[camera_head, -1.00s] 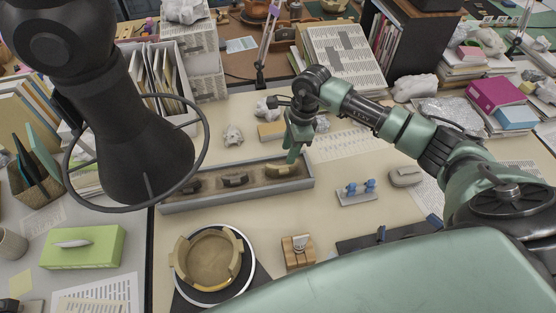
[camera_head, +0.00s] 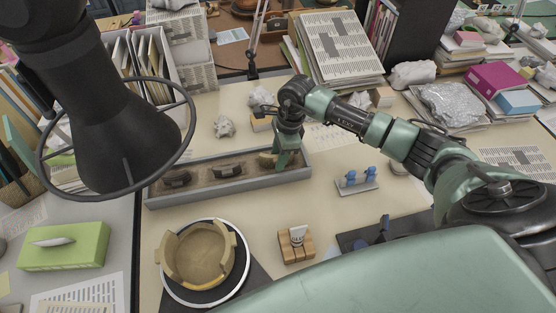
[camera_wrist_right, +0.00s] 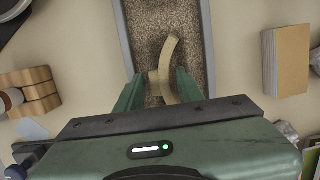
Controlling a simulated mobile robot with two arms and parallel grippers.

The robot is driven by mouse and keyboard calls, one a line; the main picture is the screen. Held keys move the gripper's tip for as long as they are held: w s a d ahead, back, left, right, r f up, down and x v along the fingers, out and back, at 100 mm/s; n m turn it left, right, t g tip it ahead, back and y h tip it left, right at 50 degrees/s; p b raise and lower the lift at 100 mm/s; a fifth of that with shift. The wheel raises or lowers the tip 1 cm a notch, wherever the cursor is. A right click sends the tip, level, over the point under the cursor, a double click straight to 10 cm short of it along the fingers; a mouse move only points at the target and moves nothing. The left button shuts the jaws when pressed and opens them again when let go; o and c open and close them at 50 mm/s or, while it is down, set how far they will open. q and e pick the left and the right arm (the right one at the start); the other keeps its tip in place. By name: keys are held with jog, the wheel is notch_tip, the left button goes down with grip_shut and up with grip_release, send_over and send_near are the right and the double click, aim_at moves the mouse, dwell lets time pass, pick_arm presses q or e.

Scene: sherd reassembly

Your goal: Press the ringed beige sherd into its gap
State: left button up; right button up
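The beige sherd (camera_head: 266,160), curved and narrow, lies in the right part of the long grey tray (camera_head: 240,186). In the right wrist view the sherd (camera_wrist_right: 171,52) rests on the brown granular filling, its near end between my fingers. My right gripper (camera_head: 281,163) is lowered into the tray; its fingers (camera_wrist_right: 160,92) stand apart on both sides of the sherd. Any contact is hard to make out. No ring mark shows on the sherd. The beige partial vessel (camera_head: 183,265) sits on a round white-rimmed stand (camera_head: 246,262), with gaps in its wall. My left gripper is not visible.
Two dark sherds (camera_head: 176,179) (camera_head: 229,171) lie in the tray's other compartments. A wooden block holder (camera_head: 296,246) and a rack with blue pieces (camera_head: 357,181) stand to the right. A green box (camera_head: 64,246) is at left. Bare table lies between tray and vessel.

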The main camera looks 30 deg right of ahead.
grip_shut()
jog(key=shift+r+p, duration=1.95)
jog(key=shift+r, duration=1.6)
